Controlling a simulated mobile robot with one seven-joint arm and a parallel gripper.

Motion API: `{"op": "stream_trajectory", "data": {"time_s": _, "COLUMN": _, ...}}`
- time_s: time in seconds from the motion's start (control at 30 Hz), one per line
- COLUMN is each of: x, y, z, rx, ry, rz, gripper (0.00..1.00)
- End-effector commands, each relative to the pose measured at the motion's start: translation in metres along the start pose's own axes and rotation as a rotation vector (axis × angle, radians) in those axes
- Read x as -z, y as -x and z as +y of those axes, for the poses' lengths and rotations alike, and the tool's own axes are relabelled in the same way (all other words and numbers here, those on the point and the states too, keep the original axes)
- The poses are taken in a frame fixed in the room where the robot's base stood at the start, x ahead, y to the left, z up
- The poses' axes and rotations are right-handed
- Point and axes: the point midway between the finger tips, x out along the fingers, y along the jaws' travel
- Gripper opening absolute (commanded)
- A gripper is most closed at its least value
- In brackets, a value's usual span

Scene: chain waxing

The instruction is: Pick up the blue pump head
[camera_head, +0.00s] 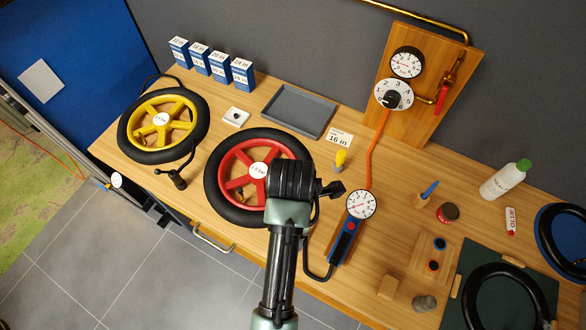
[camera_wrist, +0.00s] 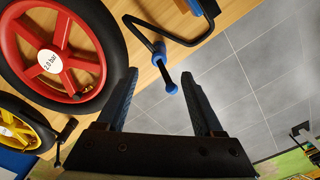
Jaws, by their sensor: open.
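The blue pump head (camera_wrist: 160,50) shows in the wrist view at the end of a black hose, with a dark stem and a rounded blue end. It lies in the gap between the two fingers of my gripper (camera_wrist: 159,76), with space visible on both sides. My gripper is open and holds nothing. In the head view my gripper (camera_head: 292,182) is over the right edge of the red wheel, and it hides the pump head. The blue pump handle (camera_head: 346,232) with its round gauge (camera_head: 360,204) lies to the right on the bench.
The red wheel (camera_head: 235,184) and yellow wheel (camera_head: 136,137) lie on the wooden bench. A yellow-tipped item (camera_head: 341,158) stands near my gripper. The grey tray (camera_head: 299,111) is empty behind the red wheel. The bench's front edge and grey floor are close by.

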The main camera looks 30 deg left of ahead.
Motion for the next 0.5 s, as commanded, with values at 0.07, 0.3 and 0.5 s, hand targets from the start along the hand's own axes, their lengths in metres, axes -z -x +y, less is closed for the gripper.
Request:
{"op": "stream_trajectory", "data": {"time_s": 0.07, "x": 0.000, "y": -0.010, "z": 0.000, "rx": 0.002, "ry": -0.001, "rz": 0.001, "gripper": 0.69}}
{"op": "stream_trajectory", "data": {"time_s": 0.3, "x": -0.001, "y": -0.028, "z": 0.000, "rx": 0.000, "ry": -0.002, "rz": -0.001, "gripper": 0.69}}
{"op": "stream_trajectory", "data": {"time_s": 0.5, "x": -0.001, "y": -0.057, "z": 0.000, "rx": 0.002, "ry": -0.003, "rz": 0.000, "gripper": 0.69}}
